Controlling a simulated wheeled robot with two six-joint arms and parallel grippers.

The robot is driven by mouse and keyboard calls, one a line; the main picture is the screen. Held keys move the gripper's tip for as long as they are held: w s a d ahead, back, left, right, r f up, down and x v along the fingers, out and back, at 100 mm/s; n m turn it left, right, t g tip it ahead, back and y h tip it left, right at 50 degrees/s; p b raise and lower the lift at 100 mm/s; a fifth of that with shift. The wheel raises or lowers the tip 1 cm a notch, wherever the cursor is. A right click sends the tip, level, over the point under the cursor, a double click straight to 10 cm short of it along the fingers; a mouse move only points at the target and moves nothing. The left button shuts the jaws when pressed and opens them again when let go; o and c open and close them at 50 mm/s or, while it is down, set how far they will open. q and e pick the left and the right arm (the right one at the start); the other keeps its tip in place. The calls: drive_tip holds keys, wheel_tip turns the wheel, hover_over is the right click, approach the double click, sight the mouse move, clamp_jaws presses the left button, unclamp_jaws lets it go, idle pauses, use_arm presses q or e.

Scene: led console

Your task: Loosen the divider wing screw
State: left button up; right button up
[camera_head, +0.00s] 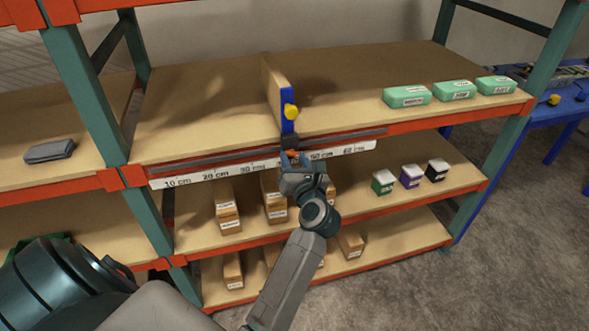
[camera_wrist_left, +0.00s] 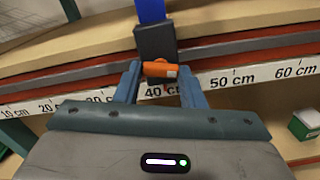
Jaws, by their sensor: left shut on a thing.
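The divider (camera_head: 275,88) stands upright on the top shelf, with a blue front edge and a yellow knob (camera_head: 291,111) on it. The orange wing screw (camera_wrist_left: 160,69) sits at the front of a dark block (camera_wrist_left: 155,42) on the rail, below the blue strip. In the wrist view, my left gripper (camera_wrist_left: 160,82) has its blue fingers on either side of the wing screw and is shut on it. In the head view, the left gripper (camera_head: 293,160) is at the rail under the divider and partly hides the screw. My right gripper is not in view.
A scale strip (camera_head: 205,175) marked in cm runs along the shelf front; the gripper covers part of it. Three green boxes (camera_head: 407,96) stand at the right of the top shelf. Several cardboard boxes (camera_head: 228,212) and three small boxes (camera_head: 383,182) stand on the shelf below.

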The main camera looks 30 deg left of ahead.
use_arm(q)
drive_tip(key=shift+r+n+b, duration=0.1)
drive_tip(key=shift+n+b, duration=1.3)
drive_tip(key=shift+n, duration=0.3)
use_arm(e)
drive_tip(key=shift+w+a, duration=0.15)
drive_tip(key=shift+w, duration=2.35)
use_arm(q)
drive_tip(key=o, duration=1)
drive_tip(key=shift+w, duration=0.1)
drive_tip(key=shift+a, duration=0.1)
drive_tip(key=shift+f, duration=0.2)
